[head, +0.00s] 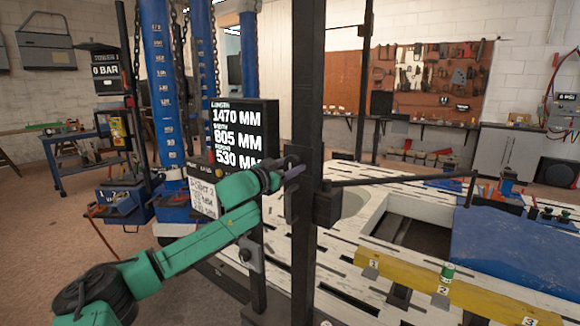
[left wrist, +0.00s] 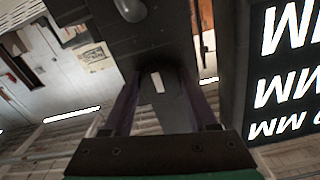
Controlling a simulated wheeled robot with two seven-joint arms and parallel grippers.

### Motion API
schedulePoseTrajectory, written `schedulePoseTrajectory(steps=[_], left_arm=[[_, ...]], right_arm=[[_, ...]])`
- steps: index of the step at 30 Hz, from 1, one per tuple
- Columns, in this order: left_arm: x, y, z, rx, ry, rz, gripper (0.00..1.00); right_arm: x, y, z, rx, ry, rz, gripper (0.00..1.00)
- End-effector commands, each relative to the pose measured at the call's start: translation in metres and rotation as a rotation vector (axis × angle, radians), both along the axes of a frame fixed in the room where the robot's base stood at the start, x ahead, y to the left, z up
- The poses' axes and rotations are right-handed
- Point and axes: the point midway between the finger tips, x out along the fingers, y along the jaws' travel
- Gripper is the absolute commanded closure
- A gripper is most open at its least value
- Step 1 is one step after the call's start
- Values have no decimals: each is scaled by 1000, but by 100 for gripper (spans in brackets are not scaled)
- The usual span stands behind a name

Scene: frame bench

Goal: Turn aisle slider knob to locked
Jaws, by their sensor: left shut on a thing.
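My left gripper (head: 290,168) reaches the dark upright post (head: 307,100) from the left, with its fingers against the post's side. In the left wrist view, my left gripper (left wrist: 160,105) has its two purplish fingers closed on either side of a dark knob (left wrist: 157,82) with a short white mark on it. The mark lies nearly along the fingers. In the head view the knob is hidden by the fingers. No locked or unlocked label is readable. My right gripper is in neither view.
A black display (head: 240,125) with white millimetre readings stands close behind my left gripper. A dark horizontal bar (head: 400,181) runs right from the post. A yellow beam (head: 410,280) and a blue cover (head: 515,250) lie on the frame bench. Blue columns (head: 160,80) stand at left.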

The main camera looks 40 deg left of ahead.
Motion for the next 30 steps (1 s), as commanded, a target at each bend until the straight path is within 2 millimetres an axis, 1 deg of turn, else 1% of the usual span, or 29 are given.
schedulePoseTrajectory(steps=[8, 14, 20, 30], left_arm=[[0, 0, 1, 47, 2, 0, 97], [0, 1, 2, 154, 5, 1, 97], [0, 2, 3, 319, 9, 0, 97], [0, 3, 4, 645, 15, 0, 97]], right_arm=[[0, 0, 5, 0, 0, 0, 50], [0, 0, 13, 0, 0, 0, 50], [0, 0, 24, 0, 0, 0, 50], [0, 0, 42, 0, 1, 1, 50]])
